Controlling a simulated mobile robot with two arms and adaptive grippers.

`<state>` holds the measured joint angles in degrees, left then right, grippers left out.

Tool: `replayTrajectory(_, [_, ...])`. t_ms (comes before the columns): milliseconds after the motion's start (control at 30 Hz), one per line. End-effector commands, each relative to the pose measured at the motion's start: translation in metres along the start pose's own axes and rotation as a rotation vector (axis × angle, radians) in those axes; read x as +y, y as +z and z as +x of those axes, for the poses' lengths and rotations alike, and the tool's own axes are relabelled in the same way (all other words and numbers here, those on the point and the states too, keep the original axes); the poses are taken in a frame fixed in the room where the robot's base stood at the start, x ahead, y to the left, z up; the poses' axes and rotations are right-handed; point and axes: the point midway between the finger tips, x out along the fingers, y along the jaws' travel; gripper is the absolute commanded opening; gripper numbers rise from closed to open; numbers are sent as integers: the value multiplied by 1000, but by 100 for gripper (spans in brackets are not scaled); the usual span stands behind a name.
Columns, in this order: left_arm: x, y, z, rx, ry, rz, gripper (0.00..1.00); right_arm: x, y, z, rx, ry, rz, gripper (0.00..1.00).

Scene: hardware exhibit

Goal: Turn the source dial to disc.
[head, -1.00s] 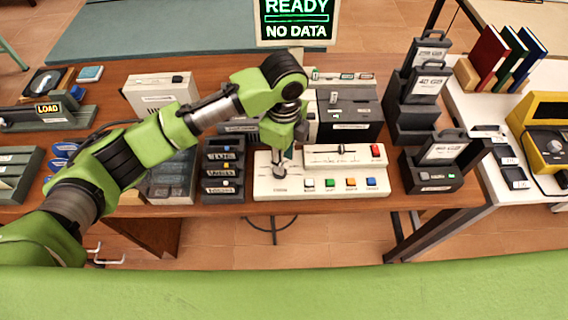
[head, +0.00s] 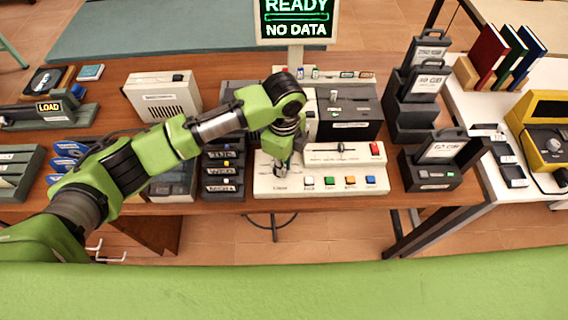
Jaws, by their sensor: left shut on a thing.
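The white control panel (head: 290,186) lies on the wooden table in the middle of the head view. It carries a slider, a red button and a row of small coloured buttons. My left gripper (head: 281,170) points down over the panel's left part and is shut on the source dial there. The dial itself is mostly hidden by the gripper, so its setting cannot be read. A small label shows on the panel just below the gripper. My right gripper is not in view.
A screen (head: 296,20) reading "READY NO DATA" stands behind the panel. A dark box (head: 350,112) sits close behind it. Black cartridge holders (head: 408,122) stand to the right, and a rack of labelled cartridges (head: 223,170) to the left. Free floor shows in front.

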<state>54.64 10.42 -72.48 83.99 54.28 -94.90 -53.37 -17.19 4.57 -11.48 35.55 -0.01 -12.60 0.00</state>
Motion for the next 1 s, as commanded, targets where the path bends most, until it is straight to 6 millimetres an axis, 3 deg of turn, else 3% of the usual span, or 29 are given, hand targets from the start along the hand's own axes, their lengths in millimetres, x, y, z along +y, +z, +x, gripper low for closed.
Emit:
replayTrajectory(267, [-1, -1, -4, 2, 2, -78, 0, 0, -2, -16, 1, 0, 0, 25])
replayTrajectory(700, [-4, 0, -5, 2, 4, -414, 0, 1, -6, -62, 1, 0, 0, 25])
replayTrajectory(1000, [-7, 1, -3, 2, 2, -608, 0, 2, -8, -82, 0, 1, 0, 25])
